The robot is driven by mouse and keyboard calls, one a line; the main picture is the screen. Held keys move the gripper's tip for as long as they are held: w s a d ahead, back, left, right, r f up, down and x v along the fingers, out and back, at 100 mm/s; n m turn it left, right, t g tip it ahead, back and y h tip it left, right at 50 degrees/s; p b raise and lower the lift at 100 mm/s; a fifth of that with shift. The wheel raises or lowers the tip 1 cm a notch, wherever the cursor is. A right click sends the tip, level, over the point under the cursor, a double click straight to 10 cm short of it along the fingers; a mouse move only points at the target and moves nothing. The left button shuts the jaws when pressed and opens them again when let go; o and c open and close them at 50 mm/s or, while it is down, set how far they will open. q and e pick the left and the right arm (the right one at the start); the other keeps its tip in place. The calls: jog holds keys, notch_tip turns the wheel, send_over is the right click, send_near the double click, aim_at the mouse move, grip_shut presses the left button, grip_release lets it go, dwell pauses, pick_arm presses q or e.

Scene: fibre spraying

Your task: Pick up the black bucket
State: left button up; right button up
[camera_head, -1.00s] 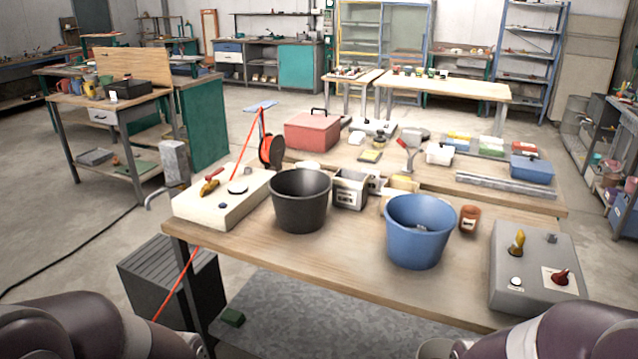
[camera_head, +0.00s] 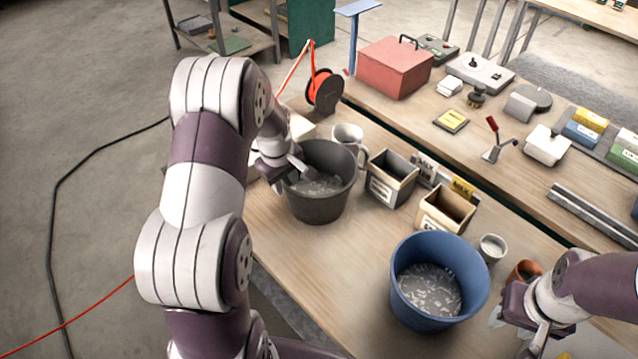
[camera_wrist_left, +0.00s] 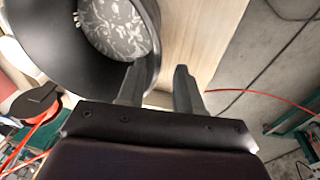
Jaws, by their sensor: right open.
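The black bucket (camera_head: 321,205) stands upright on the wooden workbench, with pale grey flecked material inside; it also fills the upper left of the left wrist view (camera_wrist_left: 60,60). My left gripper (camera_head: 298,172) is at the bucket's left rim. In the left wrist view its fingers (camera_wrist_left: 160,85) are apart, one over the bucket's inside and one outside, with the rim between them and a gap to the outer finger. My right gripper (camera_head: 508,318) is open near the blue bucket, beside an orange-brown cup; its fingertips are partly unclear.
A blue bucket (camera_head: 408,313) with similar flecked contents stands to the right. A white mug (camera_head: 348,137), grey box (camera_head: 389,185) and wooden box (camera_head: 446,214) stand close to the black bucket. An orange cable reel (camera_head: 325,90) is behind it. Bare bench lies between the buckets.

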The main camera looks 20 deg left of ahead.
aim_at(289, 193)
pick_arm(q)
jog(key=w+f, duration=0.1)
jog(key=f, duration=0.1)
jog(key=w+f+p, duration=0.1)
jog(key=f, duration=0.1)
jog(key=w+a+f+p, duration=0.1)
jog(key=f, duration=0.1)
jog(key=shift+a+f, duration=0.1)
jog(key=shift+f, duration=0.1)
jog(key=shift+s+d, duration=0.15)
jog(key=shift+d, duration=0.15)
jog(key=shift+s+d+r, duration=0.1)
jog(key=shift+s, duration=0.3)
jog(key=shift+c, duration=0.3)
jog(key=c, duration=0.5)
jog(key=shift+a, duration=0.2)
grip_shut()
jog(key=shift+d, duration=0.1)
pick_arm(e)
jog(key=shift+w+a+r, duration=0.25)
jog(key=shift+w+r, duration=0.65)
